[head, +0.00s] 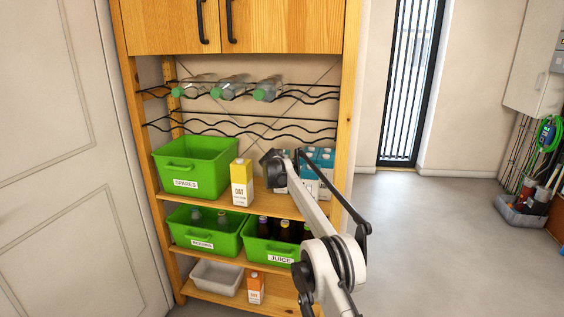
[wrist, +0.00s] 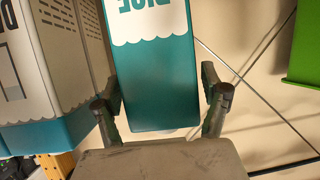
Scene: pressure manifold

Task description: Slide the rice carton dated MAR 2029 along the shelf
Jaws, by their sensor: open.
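A teal and white carton (wrist: 155,70) with upside-down RICE lettering fills the middle of the wrist view. My gripper (wrist: 160,90) is open, with one finger on each side of this carton; I cannot tell whether they touch it. In the head view, my gripper (head: 275,160) is at the shelf with the green bins, between the yellow OAT carton and the teal cartons (head: 320,160) on the right. Another teal and white carton (wrist: 50,80) stands close on the left in the wrist view. No date is legible, so I cannot tell which carton is MAR 2029.
A yellow OAT carton (head: 242,183) and green SPARES bin (head: 195,167) stand left on the same shelf (head: 215,204). A wire rack with bottles (head: 230,88) is above. Green bins (head: 205,231) are below. Crossed metal rods (wrist: 255,85) run behind the shelf.

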